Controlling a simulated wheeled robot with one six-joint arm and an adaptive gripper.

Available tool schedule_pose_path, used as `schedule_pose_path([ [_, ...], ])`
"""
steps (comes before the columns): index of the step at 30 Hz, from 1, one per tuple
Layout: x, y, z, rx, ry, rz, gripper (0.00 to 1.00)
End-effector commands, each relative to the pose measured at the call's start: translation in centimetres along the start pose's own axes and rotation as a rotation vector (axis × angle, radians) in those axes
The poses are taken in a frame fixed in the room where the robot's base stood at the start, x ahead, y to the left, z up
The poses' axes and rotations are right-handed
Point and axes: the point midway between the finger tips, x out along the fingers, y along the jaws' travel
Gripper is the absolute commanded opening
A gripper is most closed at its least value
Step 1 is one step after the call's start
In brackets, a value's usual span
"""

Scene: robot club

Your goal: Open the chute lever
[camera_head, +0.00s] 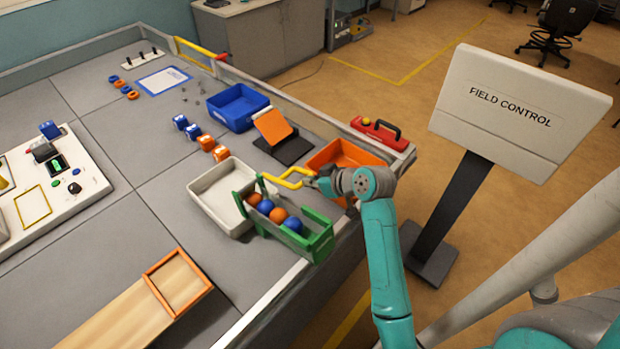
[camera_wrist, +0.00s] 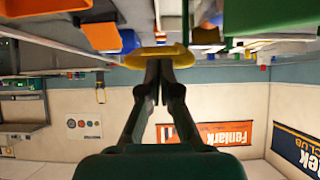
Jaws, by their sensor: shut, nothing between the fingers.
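The green chute (camera_head: 318,246) stands near the table's front edge and holds several orange and blue balls in a row. Its yellow chute lever (camera_head: 285,180) is a bent bar at the upper end of the chute, reaching right toward my gripper. My gripper (camera_head: 313,183) is at the lever's right end, its fingers shut with nothing between them. In the wrist view, which is upside down, the lever (camera_wrist: 155,50) lies across the tips of the shut fingers (camera_wrist: 160,66). I cannot tell whether they touch it.
A white tray (camera_head: 199,186) stands just left of the chute. An orange bin (camera_head: 322,157) is behind my gripper, with a red toolbox (camera_head: 376,134) beyond it. A blue bin (camera_head: 223,122) and a tilted orange panel (camera_head: 272,126) stand farther back. A FIELD CONTROL sign (camera_head: 510,108) stands at the right.

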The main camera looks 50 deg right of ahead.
Motion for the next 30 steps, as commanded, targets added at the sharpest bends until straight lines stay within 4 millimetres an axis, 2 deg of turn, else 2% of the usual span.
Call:
schedule_pose_path([
  [10,1.1,0.0,3.4,0.004,0.157,0.0,0.0],
  [21,4.3,0.0,7.9,0.002,0.153,-0.001,0.0],
  [30,6.4,0.0,9.8,0.0,0.153,0.0,0.0],
])
